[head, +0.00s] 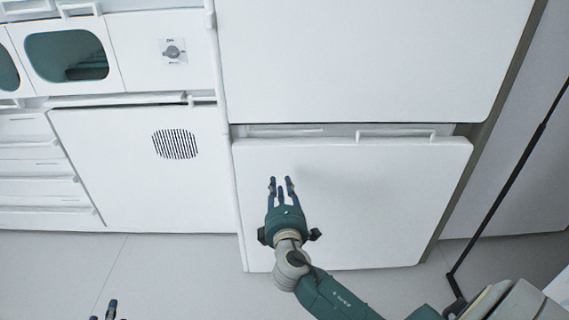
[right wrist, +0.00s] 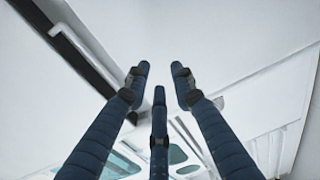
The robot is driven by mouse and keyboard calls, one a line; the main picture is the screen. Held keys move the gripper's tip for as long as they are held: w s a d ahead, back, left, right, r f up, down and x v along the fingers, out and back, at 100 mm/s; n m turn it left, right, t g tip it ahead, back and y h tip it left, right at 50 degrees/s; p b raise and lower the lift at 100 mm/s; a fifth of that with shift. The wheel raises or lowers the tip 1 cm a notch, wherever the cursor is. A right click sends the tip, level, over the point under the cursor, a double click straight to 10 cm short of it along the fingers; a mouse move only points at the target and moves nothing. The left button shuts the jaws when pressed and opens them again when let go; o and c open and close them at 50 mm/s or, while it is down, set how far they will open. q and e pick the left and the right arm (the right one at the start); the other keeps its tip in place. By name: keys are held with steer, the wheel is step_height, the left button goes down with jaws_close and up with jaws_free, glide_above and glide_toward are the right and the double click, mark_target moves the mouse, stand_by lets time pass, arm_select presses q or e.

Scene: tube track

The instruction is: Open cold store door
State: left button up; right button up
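A tall white cabinet with a large upper door (head: 370,60) and a lower door (head: 390,200) fills the middle of the head view. Both look shut; which one is the cold store door I cannot tell. A white bar handle (head: 396,134) runs along the lower door's top edge. My right gripper (head: 281,182) is in front of the lower door, left of and below that handle. Its three fingers are apart and empty in the right wrist view (right wrist: 159,78). Only the fingertips of my left gripper (head: 103,311) show at the bottom left; they are apart.
Left of the cabinet is a white panel with a round vent (head: 175,144), with drawers (head: 40,170) beyond it. A dark-green window (head: 68,56) and a knob (head: 173,50) are above. A thin black pole (head: 505,185) stands at the right. The pale floor (head: 170,270) is clear.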

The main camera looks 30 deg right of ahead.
mark_target(285, 131)
step_height(285, 131, up, 9)
steer(key=s+d+t+h+b, duration=0.1)
steer(key=t+h+b, duration=0.1)
steer(key=h, duration=0.1)
steer(key=x, duration=0.8)
steer(key=shift+w+d+f+b, duration=0.1)
steer(key=shift+w+d+b, duration=0.1)
steer(key=shift+w+b, duration=0.2)
arm_select(q)
step_height(285, 131, up, 14)
steer(key=s+t+h, duration=0.1)
steer(key=t, duration=0.3)
steer(key=shift+d+f+t, duration=0.25)
steer(key=shift+d+t, duration=0.15)
arm_select(e)
steer(key=shift+w+d, duration=0.35)
steer(key=shift+w, duration=0.25)
steer(key=shift+c, duration=0.5)
steer(key=shift+m, duration=0.3)
jaws_close()
steer(key=shift+y, duration=0.4)
